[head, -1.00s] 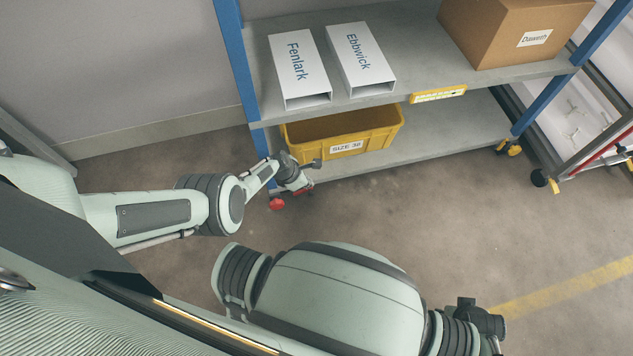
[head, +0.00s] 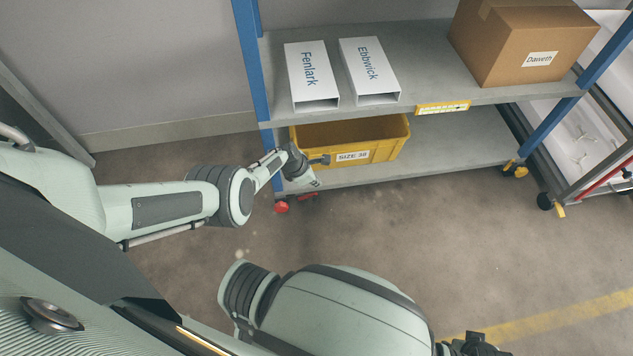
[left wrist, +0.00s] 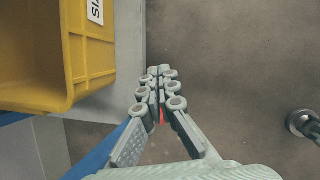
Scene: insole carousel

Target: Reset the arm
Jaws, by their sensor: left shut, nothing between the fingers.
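My left arm reaches in from the left in the head view. Its gripper (head: 314,182) is in front of the lower shelf, near the left front of the yellow bin (head: 393,147). In the left wrist view the gripper's fingers (left wrist: 158,80) are shut together with nothing between them. The yellow bin also shows there at the upper left (left wrist: 88,60), apart from the fingers.
A blue-posted rack has an upper shelf (head: 420,60) with two white boxes, Fenlark (head: 308,70) and Ebbwick (head: 366,65), and a brown carton (head: 505,45). The bin labelled SIZE 38 sits on the lower shelf (head: 460,150). A wheeled cart (head: 575,180) stands right. Floor in front is clear.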

